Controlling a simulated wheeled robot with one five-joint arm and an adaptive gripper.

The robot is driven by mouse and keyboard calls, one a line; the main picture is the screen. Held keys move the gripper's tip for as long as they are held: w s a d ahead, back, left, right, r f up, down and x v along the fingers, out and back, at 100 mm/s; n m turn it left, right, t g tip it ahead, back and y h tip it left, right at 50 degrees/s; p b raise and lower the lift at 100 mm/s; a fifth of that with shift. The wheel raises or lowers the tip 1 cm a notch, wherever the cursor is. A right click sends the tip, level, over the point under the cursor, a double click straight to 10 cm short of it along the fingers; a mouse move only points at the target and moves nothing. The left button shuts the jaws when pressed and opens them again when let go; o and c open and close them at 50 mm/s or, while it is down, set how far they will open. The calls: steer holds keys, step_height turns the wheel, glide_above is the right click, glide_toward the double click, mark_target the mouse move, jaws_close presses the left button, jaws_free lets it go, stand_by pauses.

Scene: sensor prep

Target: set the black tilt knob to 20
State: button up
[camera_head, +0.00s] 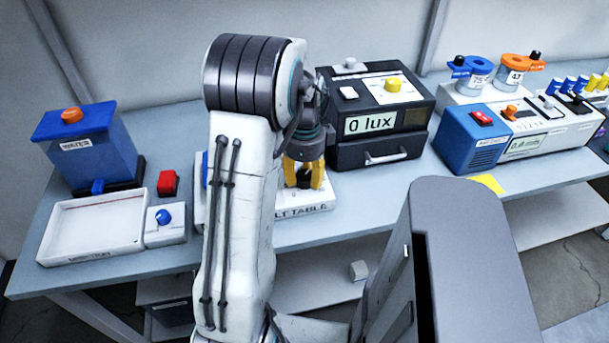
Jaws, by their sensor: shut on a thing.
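My gripper (303,178), with yellow fingers, is just right of my arm, over the front of the tilt table (318,203). Its fingers are shut on the black tilt knob (303,181), of which only a small dark part shows between them. The knob's setting and any scale cannot be read. The tilt table is a light-coloured unit with a partly covered label ending in "LT TABLE". My arm hides most of its middle and left.
Right of my gripper stands a black light box (372,128) reading "0 lux". At left are a blue water tank (88,150), a white tray (95,228) and a red block (168,183). A blue-and-white instrument (472,145) stands at right. Bare bench (385,200) lies in front of the light box.

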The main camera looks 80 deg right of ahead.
mark_target(304, 175)
steer(key=shift+a+f, duration=0.15)
steer(key=o, duration=1.2)
steer(key=shift+o, duration=0.2)
steer(key=shift+r, duration=0.2)
step_height(304, 175, up, 12)
steer(key=shift+f, duration=0.1)
